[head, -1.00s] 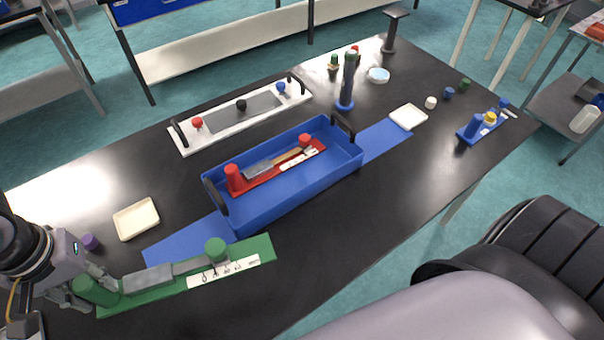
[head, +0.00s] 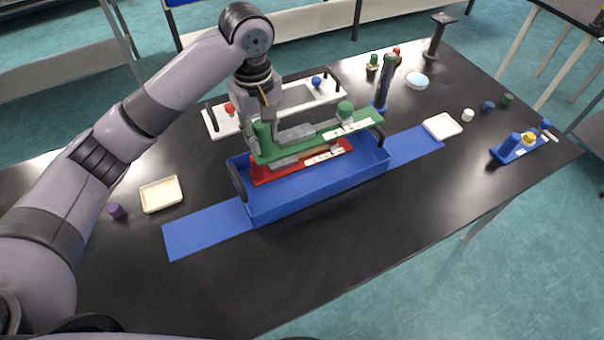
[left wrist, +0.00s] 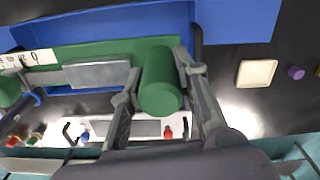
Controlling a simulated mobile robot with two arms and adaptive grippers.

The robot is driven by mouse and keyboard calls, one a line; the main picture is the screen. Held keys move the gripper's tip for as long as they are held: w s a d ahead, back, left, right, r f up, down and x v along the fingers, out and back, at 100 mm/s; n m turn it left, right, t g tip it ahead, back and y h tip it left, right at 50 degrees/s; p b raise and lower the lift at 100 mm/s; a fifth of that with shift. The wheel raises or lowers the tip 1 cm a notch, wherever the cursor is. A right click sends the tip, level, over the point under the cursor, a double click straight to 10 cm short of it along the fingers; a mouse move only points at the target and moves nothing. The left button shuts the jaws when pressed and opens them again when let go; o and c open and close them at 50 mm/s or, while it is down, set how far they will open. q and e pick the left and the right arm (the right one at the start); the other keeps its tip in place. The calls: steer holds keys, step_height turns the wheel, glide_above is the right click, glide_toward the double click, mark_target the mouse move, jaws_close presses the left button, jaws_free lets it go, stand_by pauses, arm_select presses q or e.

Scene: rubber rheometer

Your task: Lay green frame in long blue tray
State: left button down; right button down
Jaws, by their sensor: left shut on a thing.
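The green frame (head: 300,147) is a long flat piece with grey blocks, a white label strip and a green cylinder at each end. My left gripper (head: 256,130) is shut on the green cylinder at its left end, seen between the fingers in the left wrist view (left wrist: 160,80). The frame hangs over the long blue tray (head: 320,193), roughly along its length and shifted towards its back side. A red frame (head: 263,175) lies in the tray, partly hidden beneath the green one. My right gripper is not in view.
A white tray (head: 213,127) with black handles stands behind the blue tray. A blue mat (head: 205,230) shows at both ends of the blue tray. A cream dish (head: 162,194) is at left, a dark green-topped cylinder (head: 384,85) behind right. The front of the table is clear.

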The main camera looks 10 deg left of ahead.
mark_target(265, 158)
arm_select(q)
step_height(265, 158, down, 20)
steer(key=shift+r+p, duration=0.15)
steer(key=shift+p, duration=0.65)
steer(key=c, duration=1.2)
jaws_free()
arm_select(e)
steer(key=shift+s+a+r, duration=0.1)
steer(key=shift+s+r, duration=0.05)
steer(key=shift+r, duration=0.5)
arm_select(q)
steer(key=shift+r+b, duration=0.9)
steer(key=shift+r, duration=5.15)
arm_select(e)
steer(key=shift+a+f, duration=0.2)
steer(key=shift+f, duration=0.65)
